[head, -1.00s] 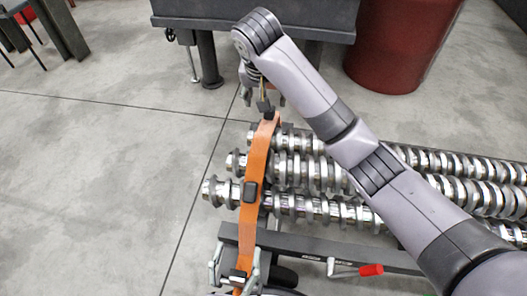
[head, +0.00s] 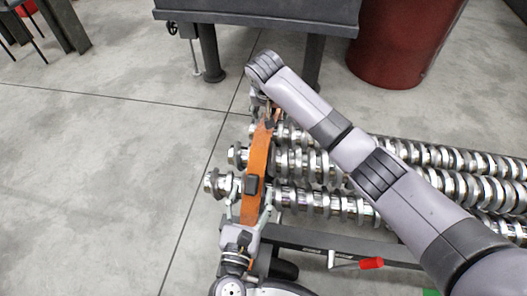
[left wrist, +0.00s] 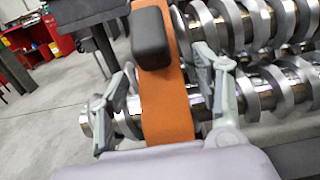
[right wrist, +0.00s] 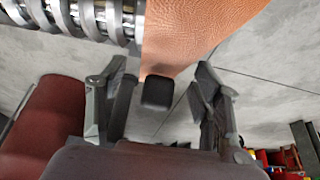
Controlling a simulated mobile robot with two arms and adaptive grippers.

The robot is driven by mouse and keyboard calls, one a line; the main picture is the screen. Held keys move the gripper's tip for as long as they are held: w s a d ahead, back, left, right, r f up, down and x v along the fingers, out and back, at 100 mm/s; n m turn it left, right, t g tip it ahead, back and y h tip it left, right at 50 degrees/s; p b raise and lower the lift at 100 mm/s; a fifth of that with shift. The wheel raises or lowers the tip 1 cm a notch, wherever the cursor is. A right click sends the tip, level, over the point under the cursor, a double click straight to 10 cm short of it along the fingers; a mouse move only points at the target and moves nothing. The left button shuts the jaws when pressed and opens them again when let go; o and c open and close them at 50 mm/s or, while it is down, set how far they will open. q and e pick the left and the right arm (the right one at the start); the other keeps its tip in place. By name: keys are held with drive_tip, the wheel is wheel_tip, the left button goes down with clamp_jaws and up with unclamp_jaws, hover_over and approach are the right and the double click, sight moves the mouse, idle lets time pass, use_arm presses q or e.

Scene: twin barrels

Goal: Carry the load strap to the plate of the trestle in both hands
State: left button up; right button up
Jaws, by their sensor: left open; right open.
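The load strap (head: 256,165) is a flat orange band with black blocks on it. It lies across the left ends of the metal shafts. My left gripper (head: 250,192) is open at the strap's near part. In the left wrist view the strap (left wrist: 166,100) runs between the open fingers, with a black block (left wrist: 151,38) beyond them. My right gripper (head: 268,112) is open at the strap's far end. In the right wrist view the strap (right wrist: 190,30) and a black block (right wrist: 157,92) show between or just beyond the fingers. I cannot make out the trestle's plate for certain.
Several crankshaft-like metal shafts (head: 310,165) extend right beneath my right arm. A dark frame with a red handle (head: 371,263) lies in front of them. A dark bench (head: 262,12) and a red barrel (head: 400,45) stand behind. The floor (head: 90,190) at left is clear.

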sight(264, 157)
use_arm(q)
drive_tip(key=shift+w+d, duration=0.25)
drive_tip(key=shift+w, duration=0.85)
drive_tip(key=shift+w+d, duration=0.2)
drive_tip(key=shift+w, duration=0.9)
use_arm(e)
drive_tip(key=shift+x, duration=2.25)
use_arm(q)
drive_tip(key=shift+c, duration=0.4)
use_arm(e)
drive_tip(key=shift+c, duration=0.4)
use_arm(q)
clamp_jaws()
use_arm(e)
clamp_jaws()
use_arm(q)
drive_tip(key=shift+r, duration=0.1)
use_arm(e)
drive_tip(key=shift+r, duration=0.1)
